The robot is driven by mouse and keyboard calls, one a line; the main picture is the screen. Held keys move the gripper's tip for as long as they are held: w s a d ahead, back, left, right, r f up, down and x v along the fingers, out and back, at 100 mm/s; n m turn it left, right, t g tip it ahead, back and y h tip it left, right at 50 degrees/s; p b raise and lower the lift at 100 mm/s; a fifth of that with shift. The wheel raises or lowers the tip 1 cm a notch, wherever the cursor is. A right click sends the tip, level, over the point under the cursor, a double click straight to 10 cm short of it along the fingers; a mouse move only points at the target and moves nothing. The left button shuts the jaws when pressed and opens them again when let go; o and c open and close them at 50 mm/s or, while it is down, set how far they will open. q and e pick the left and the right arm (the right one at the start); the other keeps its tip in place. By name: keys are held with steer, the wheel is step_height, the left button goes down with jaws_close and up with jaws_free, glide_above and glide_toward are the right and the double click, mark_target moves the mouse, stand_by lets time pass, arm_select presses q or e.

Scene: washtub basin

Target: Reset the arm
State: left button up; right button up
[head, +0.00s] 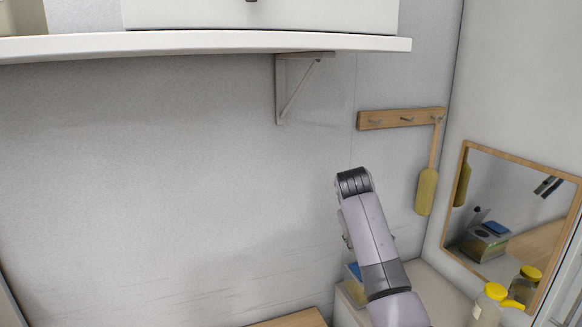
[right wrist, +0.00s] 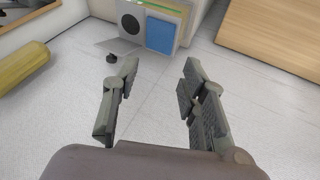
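My right arm rises from the lower right of the head view, in front of the grey wall. The dark end of it, with the right gripper (head: 353,182), points up and away, and its fingers are hard to make out there. In the right wrist view the right gripper (right wrist: 160,78) is open, with its two fingers wide apart. Nothing is between the fingers, only the pale speckled surface well beyond them. My left gripper is not in view.
A white shelf (head: 200,43) crosses above the arm. A yellow-green brush (head: 427,190) hangs from a wooden hook rail (head: 400,118) close to its right. Open wall lies left.

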steer(key=s+d+f+m+g+y, duration=0.1)
steer(key=s+d+f, duration=0.1)
steer(key=s+f, duration=0.9)
steer(key=s+d+f, duration=0.2)
steer(key=s+f, duration=0.7)
steer(key=f, duration=0.4)
steer(key=s+a+y, duration=0.2)
steer(key=s, duration=2.5)
step_height(320, 180, down, 28)
steer(key=s+g+b, duration=0.1)
steer(key=g+b, duration=0.1)
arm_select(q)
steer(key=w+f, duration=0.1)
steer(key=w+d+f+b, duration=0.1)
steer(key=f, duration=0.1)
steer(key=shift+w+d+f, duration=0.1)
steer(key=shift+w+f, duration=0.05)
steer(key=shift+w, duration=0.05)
arm_select(e)
steer(key=s+d+f+g, duration=0.1)
steer(key=s+d+f, duration=0.2)
steer(key=s+f, duration=1.4)
steer(key=shift+s+d+f, duration=0.2)
steer(key=shift+f, duration=0.3)
